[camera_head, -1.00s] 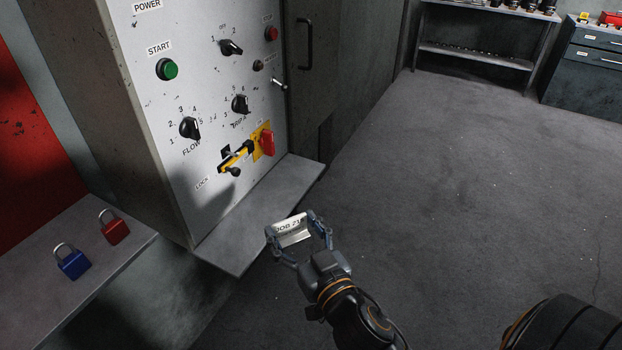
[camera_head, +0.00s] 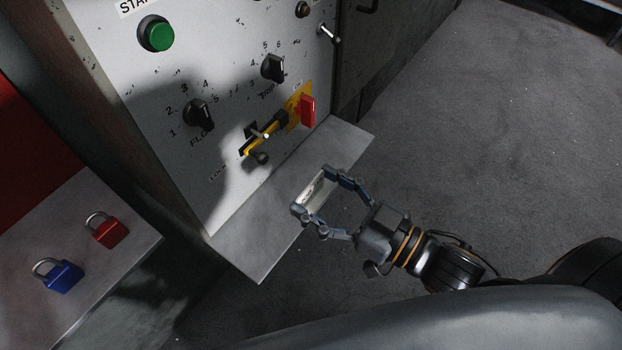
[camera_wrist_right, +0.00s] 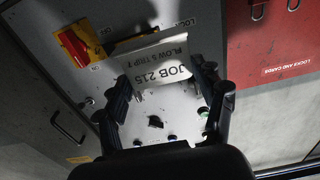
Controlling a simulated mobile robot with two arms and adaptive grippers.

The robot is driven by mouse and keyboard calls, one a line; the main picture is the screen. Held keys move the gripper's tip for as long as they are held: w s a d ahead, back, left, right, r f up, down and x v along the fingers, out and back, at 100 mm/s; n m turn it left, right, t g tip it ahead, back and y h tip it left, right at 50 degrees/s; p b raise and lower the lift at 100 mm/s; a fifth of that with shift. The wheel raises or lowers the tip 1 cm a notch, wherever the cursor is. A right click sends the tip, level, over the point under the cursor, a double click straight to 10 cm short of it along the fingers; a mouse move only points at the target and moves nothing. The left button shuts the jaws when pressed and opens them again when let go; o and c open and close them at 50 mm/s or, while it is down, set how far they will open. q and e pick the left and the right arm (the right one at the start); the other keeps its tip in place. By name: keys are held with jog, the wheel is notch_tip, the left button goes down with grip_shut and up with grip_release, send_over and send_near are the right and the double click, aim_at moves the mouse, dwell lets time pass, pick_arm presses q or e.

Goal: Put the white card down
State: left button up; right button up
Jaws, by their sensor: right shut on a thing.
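The white card (camera_head: 314,190) is between the fingertips of my right gripper (camera_head: 312,190), which is shut on it. In the right wrist view the card (camera_wrist_right: 160,62) reads "JOB 215" and "FLOW 5 TRIP 7", upside down, held between both fingers. In the head view the gripper and card are by the front edge of the grey shelf (camera_head: 262,243) under the control panel. I cannot tell how high the card is above the shelf. My left gripper is not in view.
The control panel (camera_head: 215,65) has a green button (camera_head: 156,34), black knobs, a yellow lock lever (camera_head: 268,135) and a red switch (camera_head: 308,111). A red padlock (camera_head: 110,233) and a blue padlock (camera_head: 64,277) lie on the left ledge (camera_head: 112,272). The shelf surface looks clear.

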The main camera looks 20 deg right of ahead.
aim_at(320, 178)
jog(key=w+f+b, duration=0.1)
jog(key=w+d+f+b, duration=0.1)
jog(key=w+b, duration=0.1)
jog(key=w+f+b, duration=0.1)
jog(key=w+b, duration=0.1)
jog(key=shift+d+f, duration=0.15)
jog(key=shift+d, duration=0.1)
jog(key=w+f, duration=0.1)
jog(key=w, duration=0.1)
jog(key=w+d+f, duration=0.1)
jog(key=w+f, duration=0.1)
jog(key=w+d+f, duration=0.1)
jog(key=w+f, duration=0.1)
jog(key=shift+w, duration=0.1)
jog(key=shift+w+d+f, duration=0.1)
jog(key=shift+w+f, duration=0.35)
jog(key=shift+f, duration=0.05)
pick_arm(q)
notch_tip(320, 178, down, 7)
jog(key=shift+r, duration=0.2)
pick_arm(e)
jog(key=shift+f, duration=1.6)
jog(key=shift+f, duration=0.1)
jog(key=o, duration=0.9)
